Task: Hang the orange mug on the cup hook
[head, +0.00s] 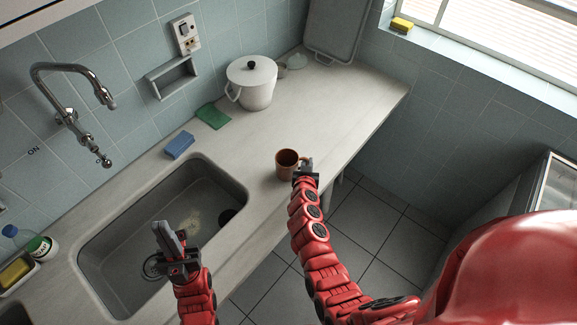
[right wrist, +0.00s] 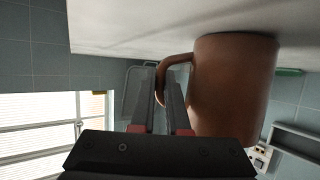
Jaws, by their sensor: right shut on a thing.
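The orange-brown mug (head: 288,163) is upright at the counter's front edge, right of the sink. In the right wrist view, which is upside down, the mug (right wrist: 235,90) has its base at the counter surface; I cannot tell if it touches. My right gripper (head: 306,167) is shut on the mug's handle, which shows between the fingers in the right wrist view (right wrist: 165,88). My left gripper (head: 172,238) is over the sink, apart from the mug; its fingers look close together, but their opening is unclear. I cannot make out a cup hook in either view.
The sink (head: 135,225) with its tap (head: 75,115) is at left. A blue sponge (head: 179,145), green cloth (head: 213,116) and white pot (head: 252,83) stand along the wall. A grey holder (head: 172,77) is on the wall. The counter (head: 330,110) beyond the mug is clear.

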